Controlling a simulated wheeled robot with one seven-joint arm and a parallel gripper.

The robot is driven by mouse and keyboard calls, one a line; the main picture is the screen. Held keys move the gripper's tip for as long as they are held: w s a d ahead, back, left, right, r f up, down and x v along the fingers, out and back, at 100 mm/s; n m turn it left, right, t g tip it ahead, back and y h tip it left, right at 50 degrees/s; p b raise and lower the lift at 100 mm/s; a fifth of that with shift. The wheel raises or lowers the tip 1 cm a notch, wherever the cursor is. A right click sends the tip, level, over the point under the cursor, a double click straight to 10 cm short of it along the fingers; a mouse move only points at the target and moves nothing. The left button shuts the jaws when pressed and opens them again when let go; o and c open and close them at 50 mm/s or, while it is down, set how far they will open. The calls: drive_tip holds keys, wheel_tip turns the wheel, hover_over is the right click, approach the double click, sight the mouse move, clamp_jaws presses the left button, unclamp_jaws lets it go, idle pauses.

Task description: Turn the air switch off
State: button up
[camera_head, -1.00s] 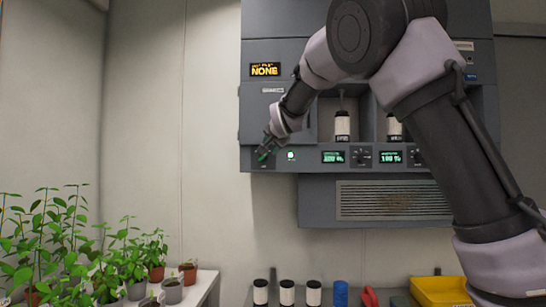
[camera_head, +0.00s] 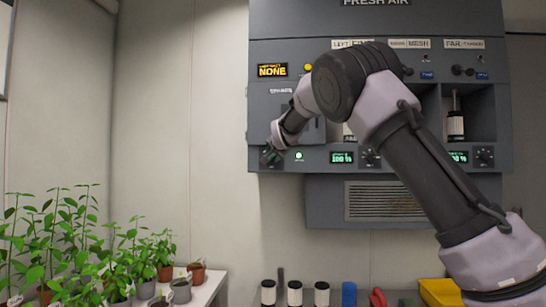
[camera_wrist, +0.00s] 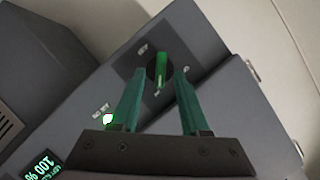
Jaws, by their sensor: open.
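The air switch, a green lever on a dark round base (camera_wrist: 161,68), sits on a grey plate with small lettering in the wrist view. Its handle runs nearly upright in that picture. My gripper (camera_wrist: 160,76) is open, with one green finger on each side of the handle. I cannot tell whether either finger touches it. In the head view my gripper (camera_head: 270,156) is at the lower left corner of the fresh air panel (camera_head: 375,30) and hides most of the switch.
A display reading 100 % (camera_head: 342,157) and a dial (camera_head: 370,157) lie right of the lamp. A vent grille (camera_head: 390,201) is below. Potted plants (camera_head: 85,245) stand at the lower left. Dark canisters (camera_head: 294,293) and a yellow bin (camera_head: 438,292) are below the panel.

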drive_tip(key=shift+w, duration=0.15)
clamp_jaws()
drive_tip(key=shift+a, duration=0.15)
drive_tip(key=shift+a+n+h, duration=0.3)
drive_tip(key=shift+n+h, duration=1.05)
drive_tip(key=shift+n, duration=0.7)
drive_tip(key=shift+a+n+h, duration=0.35)
drive_tip(key=shift+n+h, duration=1.05)
drive_tip(key=shift+n, duration=0.6)
drive_tip(key=shift+a+n+h, duration=0.3)
drive_tip(key=shift+n+h, duration=1.05)
drive_tip(key=shift+n, duration=0.7)
